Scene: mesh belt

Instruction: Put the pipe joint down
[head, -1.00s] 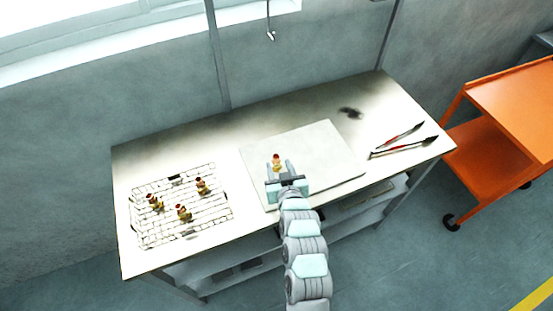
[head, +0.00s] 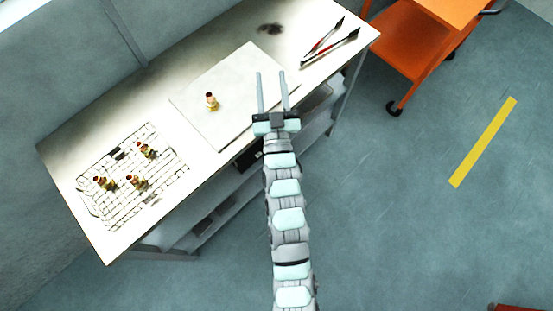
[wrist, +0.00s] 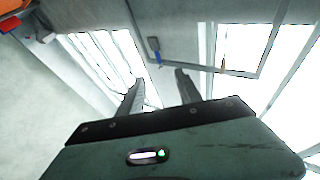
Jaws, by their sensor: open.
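A wire mesh rack (head: 163,169) with 3 similar pipe joints (head: 137,182) lies at the bench's left end. Red-and-black tools (head: 330,47) lie at the right end, near a dark smudge. An orange cart (head: 400,38) stands right of the bench. Open floor lies in front.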

